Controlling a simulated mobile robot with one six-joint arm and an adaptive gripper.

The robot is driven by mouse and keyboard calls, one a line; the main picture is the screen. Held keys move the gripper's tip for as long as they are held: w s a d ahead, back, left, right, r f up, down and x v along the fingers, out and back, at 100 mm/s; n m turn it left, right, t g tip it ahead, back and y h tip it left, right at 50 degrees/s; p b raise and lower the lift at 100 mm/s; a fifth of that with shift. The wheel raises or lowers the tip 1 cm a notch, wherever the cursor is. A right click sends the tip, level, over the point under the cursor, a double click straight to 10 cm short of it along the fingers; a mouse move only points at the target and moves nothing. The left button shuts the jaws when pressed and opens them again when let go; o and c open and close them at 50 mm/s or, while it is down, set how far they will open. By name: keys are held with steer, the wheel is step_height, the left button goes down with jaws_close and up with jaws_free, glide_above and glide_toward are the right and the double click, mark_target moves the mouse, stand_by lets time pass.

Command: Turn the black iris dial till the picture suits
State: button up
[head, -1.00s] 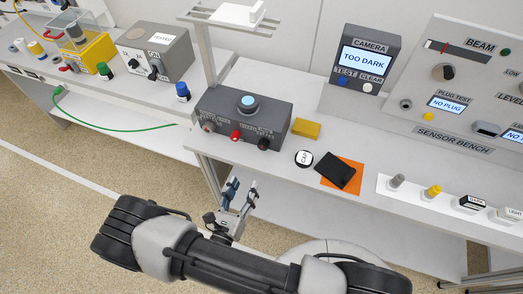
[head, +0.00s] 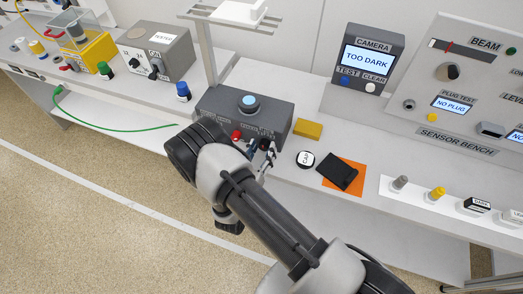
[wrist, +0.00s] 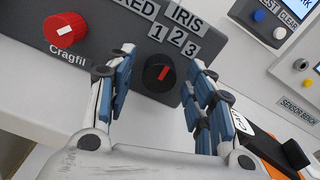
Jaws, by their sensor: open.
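The black iris dial (wrist: 158,73) with a red pointer line sits on the front of a grey box (head: 215,101), below the IRIS label and the numbers 1, 2 and 3. The pointer leans up to the right, roughly towards the 2. My gripper (wrist: 160,88) is open, with one finger on each side of the dial; I cannot tell whether they touch it. In the head view my gripper (head: 260,154) is at the box's right front and largely covers the dial. The camera screen (head: 366,60) reads TOO DARK.
A red knob (wrist: 64,30) is left of the dial. A yellow block (head: 308,130), a white round CAP (head: 305,159) and a black item (head: 338,177) on an orange sheet lie to the right. Blue TEST (head: 345,81) and white CLEAR (head: 370,87) buttons are under the screen.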

steer(key=c, duration=1.1)
steer(key=shift+o, duration=0.2)
steer(key=shift+m, duration=0.4)
steer(key=shift+m+b, duration=0.9)
steer(key=shift+m, duration=1.6)
steer(key=o, duration=1.1)
steer(key=shift+c, duration=0.2)
